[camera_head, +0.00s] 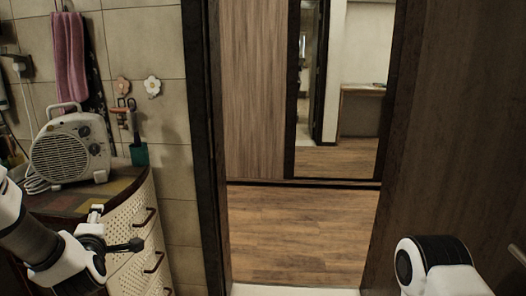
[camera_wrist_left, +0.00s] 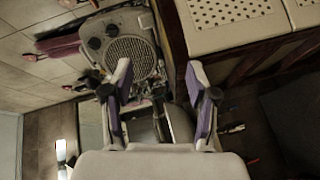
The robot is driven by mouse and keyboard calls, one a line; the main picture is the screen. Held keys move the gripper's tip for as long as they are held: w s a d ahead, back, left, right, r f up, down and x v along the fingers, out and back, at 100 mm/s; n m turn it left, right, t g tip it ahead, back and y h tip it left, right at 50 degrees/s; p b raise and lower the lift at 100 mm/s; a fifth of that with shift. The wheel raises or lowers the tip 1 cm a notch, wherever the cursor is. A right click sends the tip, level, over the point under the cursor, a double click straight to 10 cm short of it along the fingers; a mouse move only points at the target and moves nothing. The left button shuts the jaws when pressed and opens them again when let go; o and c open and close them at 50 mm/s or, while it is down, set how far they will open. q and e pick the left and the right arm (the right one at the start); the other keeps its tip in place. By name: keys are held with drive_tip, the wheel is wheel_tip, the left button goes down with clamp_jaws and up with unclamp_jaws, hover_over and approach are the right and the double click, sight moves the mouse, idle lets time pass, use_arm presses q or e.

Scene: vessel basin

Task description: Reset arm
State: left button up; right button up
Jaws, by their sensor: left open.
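My left arm comes in at the lower left of the head view. My left gripper (camera_head: 112,228) is in front of the cabinet with perforated drawer fronts. In the left wrist view my left gripper (camera_wrist_left: 158,84) has its two purple-lined fingers spread wide, with nothing held between them. My right arm shows only as a white and black joint at the lower right of the head view. My right gripper is out of view.
A fan heater (camera_head: 70,150) stands on the cabinet (camera_head: 130,222) at left; it also shows in the left wrist view (camera_wrist_left: 128,50). A pink towel (camera_head: 69,55) hangs above. A doorway opens ahead onto clear wooden floor (camera_head: 295,230), with a brown door panel (camera_head: 465,110) at right.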

use_arm(q)
drive_tip(key=s+d+f+m+g+h+p, duration=0.25)
drive_tip(key=s+f, duration=0.45)
drive_tip(key=f, duration=0.5)
drive_tip(key=s+d+f+m+g+h+p, duration=0.1)
drive_tip(key=s+d+f+m+g+p, duration=0.25)
drive_tip(key=s+f, duration=0.6)
drive_tip(key=s+d+f+m+g+h, duration=0.1)
drive_tip(key=s+d+f+m+g, duration=0.1)
drive_tip(key=s, duration=0.5)
drive_tip(key=s+d+f+m+g+h, duration=0.1)
drive_tip(key=s+d+f+m+g, duration=0.2)
drive_tip(key=s+f+m+g, duration=0.1)
drive_tip(key=s+d+f+m+g+h, duration=0.1)
drive_tip(key=s+d+f+m+g, duration=0.1)
drive_tip(key=s+f+m, duration=0.3)
drive_tip(key=s+m, duration=0.2)
drive_tip(key=s, duration=0.2)
drive_tip(key=shift+s+d+m+g+p, duration=0.3)
drive_tip(key=shift+m+g+p, duration=0.1)
drive_tip(key=shift+f, duration=0.1)
